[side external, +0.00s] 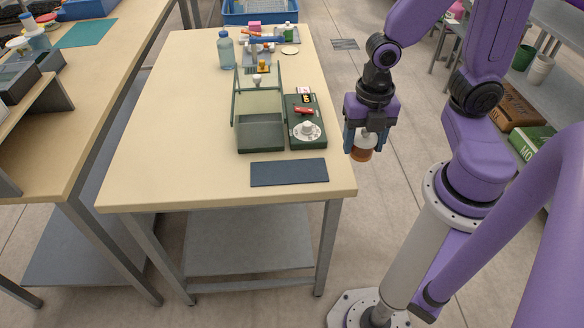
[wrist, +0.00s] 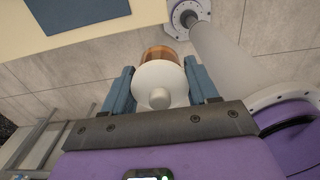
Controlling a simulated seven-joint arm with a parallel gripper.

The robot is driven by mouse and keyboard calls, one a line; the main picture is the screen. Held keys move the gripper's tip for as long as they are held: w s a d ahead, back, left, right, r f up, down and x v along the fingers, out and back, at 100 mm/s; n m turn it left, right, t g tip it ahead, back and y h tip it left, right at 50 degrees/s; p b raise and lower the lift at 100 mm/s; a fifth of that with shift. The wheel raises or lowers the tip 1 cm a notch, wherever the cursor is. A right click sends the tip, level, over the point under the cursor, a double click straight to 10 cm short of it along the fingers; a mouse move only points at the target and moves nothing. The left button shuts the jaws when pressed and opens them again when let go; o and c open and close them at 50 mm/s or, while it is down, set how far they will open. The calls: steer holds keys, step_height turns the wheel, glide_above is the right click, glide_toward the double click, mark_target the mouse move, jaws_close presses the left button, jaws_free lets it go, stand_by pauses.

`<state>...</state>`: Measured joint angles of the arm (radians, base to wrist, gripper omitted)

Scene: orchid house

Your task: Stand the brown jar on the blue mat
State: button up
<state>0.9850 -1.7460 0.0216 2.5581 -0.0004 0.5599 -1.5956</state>
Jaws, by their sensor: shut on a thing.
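My gripper (side external: 364,139) is shut on the brown jar (side external: 361,154), which has a white lid, and holds it in the air beyond the right edge of the table. The jar hangs upright below my gripper. In the wrist view the jar's white lid (wrist: 160,84) sits between the two blue fingers, with a strip of its brown body (wrist: 165,53) showing. The blue mat (side external: 289,172) lies flat and bare near the table's front right corner, to the left of and lower than the jar in the side view. The mat also shows at the upper left of the wrist view (wrist: 78,10).
The table (side external: 180,130) is clear on its left side. Just behind the mat stand a green framed tray (side external: 260,143) and a green box (side external: 304,142) with small items. A clear bottle (side external: 225,50) and several small objects stand at the back.

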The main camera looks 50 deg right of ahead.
steer(key=w+f, duration=0.3)
steer(key=w, duration=0.1)
steer(key=w+a+f, duration=0.1)
steer(key=w+f, duration=0.2)
steer(key=w, duration=0.2)
steer(key=w+f, duration=0.3)
steer(key=w, duration=0.1)
steer(key=shift+w+a+f, duration=0.15)
steer(key=shift+a, duration=0.1)
steer(key=shift+w+f, duration=0.1)
steer(key=shift+f, duration=0.1)
steer(key=shift+w+f, duration=0.1)
steer(key=shift+f, duration=1.5)
steer(key=shift+f, duration=0.15)
steer(key=o, duration=1.1)
steer(key=shift+o, duration=0.2)
